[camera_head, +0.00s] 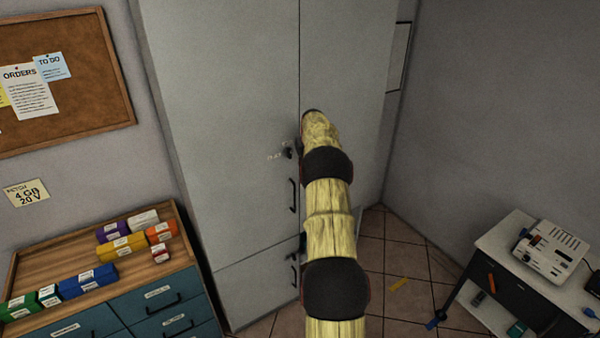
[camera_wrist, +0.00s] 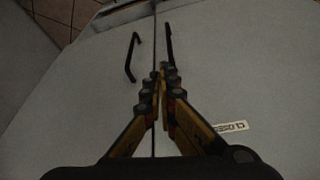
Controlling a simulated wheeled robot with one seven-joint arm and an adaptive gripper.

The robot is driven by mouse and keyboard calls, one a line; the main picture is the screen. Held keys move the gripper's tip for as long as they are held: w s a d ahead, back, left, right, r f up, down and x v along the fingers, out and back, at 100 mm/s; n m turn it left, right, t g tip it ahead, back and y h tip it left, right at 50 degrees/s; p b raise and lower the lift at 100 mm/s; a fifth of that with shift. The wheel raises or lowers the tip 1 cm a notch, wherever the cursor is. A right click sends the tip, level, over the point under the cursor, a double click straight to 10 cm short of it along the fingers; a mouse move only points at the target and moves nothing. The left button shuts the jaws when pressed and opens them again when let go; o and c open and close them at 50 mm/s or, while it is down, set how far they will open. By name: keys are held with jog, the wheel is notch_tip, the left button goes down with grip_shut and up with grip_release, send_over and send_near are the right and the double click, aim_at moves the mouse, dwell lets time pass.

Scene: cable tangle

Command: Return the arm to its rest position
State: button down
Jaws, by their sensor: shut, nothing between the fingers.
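My yellow arm (camera_head: 328,225) is stretched out and raised in front of the tall grey cabinet (camera_head: 225,110). Its far end bends away near the cabinet doors, so my gripper is mostly hidden behind it in the head view. In the wrist view my gripper (camera_wrist: 159,85) is shut and empty, with its yellow and black fingers pointing along the seam between the doors. Two dark handles, a left one (camera_wrist: 131,58) and a right one (camera_wrist: 170,45), lie beyond the fingertips. I cannot tell whether the fingers touch the door.
A wooden-topped drawer unit (camera_head: 165,285) with several coloured boxes stands at left, below a cork board (camera_head: 95,95). A small white table (camera_head: 495,245) with a device (camera_head: 552,250) is at right. Tiled floor (camera_head: 385,240) shows between the cabinet and that table.

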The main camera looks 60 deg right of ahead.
jog(key=shift+s+r, duration=0.15)
jog(key=shift+r, duration=0.1)
